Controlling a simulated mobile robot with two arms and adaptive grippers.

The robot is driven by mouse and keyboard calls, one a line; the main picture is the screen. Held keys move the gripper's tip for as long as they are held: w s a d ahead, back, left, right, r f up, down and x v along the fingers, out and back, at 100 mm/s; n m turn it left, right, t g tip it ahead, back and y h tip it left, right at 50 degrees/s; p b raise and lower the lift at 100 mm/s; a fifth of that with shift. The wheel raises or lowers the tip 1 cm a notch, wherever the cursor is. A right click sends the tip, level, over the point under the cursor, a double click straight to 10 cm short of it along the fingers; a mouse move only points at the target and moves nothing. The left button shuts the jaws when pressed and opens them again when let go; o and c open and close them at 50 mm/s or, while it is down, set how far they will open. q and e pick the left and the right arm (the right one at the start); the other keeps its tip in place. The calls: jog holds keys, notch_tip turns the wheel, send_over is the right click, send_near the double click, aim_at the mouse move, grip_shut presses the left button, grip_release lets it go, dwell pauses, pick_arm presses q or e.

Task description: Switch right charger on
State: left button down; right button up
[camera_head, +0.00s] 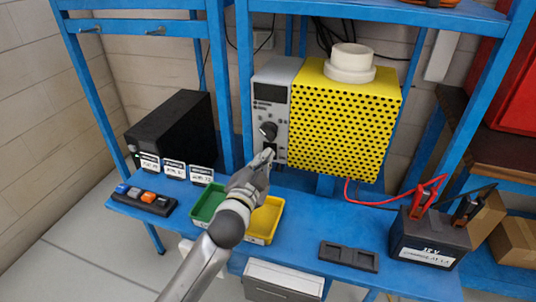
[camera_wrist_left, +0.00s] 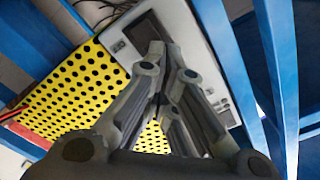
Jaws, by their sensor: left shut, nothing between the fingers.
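The right-hand unit has a light grey front panel (camera_head: 262,80) and a yellow perforated housing (camera_head: 345,125). The panel carries a dark display, a black knob (camera_head: 268,131) and a small dark switch (camera_head: 270,147) below it. My left gripper (camera_head: 266,157) is shut and empty, its fingertips in front of the panel's lower part, just below the switch. I cannot tell whether they touch it. In the left wrist view the shut fingers (camera_wrist_left: 163,52) point at the grey panel (camera_wrist_left: 190,25) and hide part of it. My right gripper is out of view.
A black box (camera_head: 172,125) with several labels stands at the left, with a button strip (camera_head: 145,200) before it. Green (camera_head: 207,203) and yellow (camera_head: 265,222) trays lie under my left arm.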

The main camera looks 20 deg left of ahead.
pick_arm(q)
jog(key=shift+w, duration=0.65)
jog(key=shift+w, duration=0.45)
jog(key=shift+r, duration=0.1)
dwell(0.5)
jog(key=s+p, duration=0.2)
jog(key=s, duration=0.6)
jog(key=shift+s, duration=0.35)
jog(key=shift+a, duration=0.1)
dwell(0.5)
